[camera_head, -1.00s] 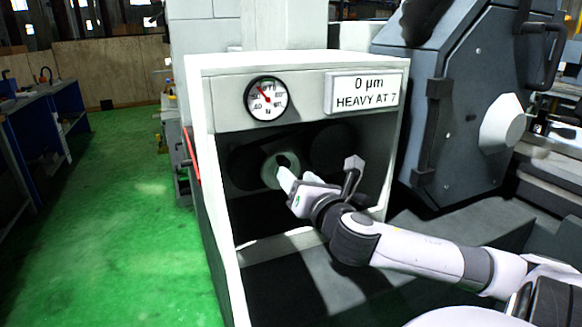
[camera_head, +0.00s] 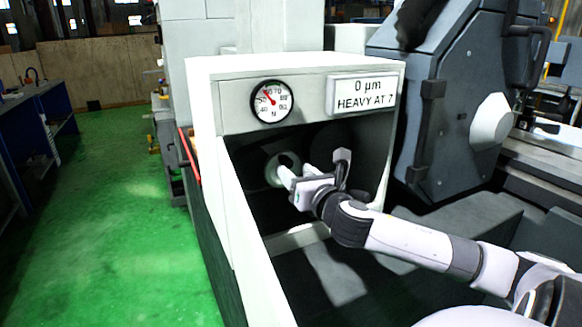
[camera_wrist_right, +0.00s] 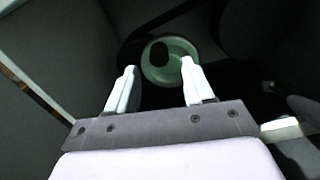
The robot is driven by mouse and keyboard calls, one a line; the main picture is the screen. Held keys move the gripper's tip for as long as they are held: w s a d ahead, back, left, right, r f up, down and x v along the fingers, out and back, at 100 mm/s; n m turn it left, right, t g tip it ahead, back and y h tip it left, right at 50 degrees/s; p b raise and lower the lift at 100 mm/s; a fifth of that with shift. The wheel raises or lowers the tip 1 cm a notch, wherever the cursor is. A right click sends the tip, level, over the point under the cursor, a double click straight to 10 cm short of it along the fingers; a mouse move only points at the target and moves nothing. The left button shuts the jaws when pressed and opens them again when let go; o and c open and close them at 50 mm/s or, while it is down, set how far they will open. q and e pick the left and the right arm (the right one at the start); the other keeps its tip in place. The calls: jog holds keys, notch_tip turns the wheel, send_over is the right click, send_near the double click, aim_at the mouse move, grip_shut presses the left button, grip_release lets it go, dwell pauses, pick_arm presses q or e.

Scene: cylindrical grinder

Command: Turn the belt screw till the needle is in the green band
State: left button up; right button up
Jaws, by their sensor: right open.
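The round gauge (camera_head: 272,101) on the housing front has a white face marked N and a red needle pointing up and left, near 50 to 60. I cannot make out a green band at this size. Inside the housing is a pale green round part (camera_head: 283,168) with a dark centre; it also shows in the right wrist view (camera_wrist_right: 182,47). I cannot tell whether it is the belt screw. My right gripper (camera_head: 297,174) is open and empty just in front of it. In the wrist view its fingers (camera_wrist_right: 159,68) are apart, below the round part. My left gripper is out of view.
The white housing (camera_head: 205,75) surrounds the recess, its side walls close to my right arm. A sign (camera_head: 361,95) reads "0 µm, HEAVY AT 7". A grey machine (camera_head: 440,110) stands right. Green floor (camera_head: 110,220) is clear at left.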

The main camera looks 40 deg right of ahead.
aim_at(290, 166)
jog(key=shift+x, duration=1.75)
grip_shut()
jog(key=shift+m+p, duration=0.3)
jog(key=shift+p, duration=0.05)
jog(key=shift+s+d+f+m+p, duration=0.1)
jog(key=shift+d+m+p, duration=0.25)
jog(key=shift+m, duration=0.85)
jog(key=shift+s+d+m+p, duration=0.15)
jog(key=shift+d+m+p, duration=0.2)
jog(key=shift+m, duration=0.85)
jog(key=shift+s+d+f+m+p, duration=0.1)
jog(key=shift+d+m+p, duration=0.2)
jog(key=shift+m, duration=0.9)
jog(key=shift+d, duration=0.1)
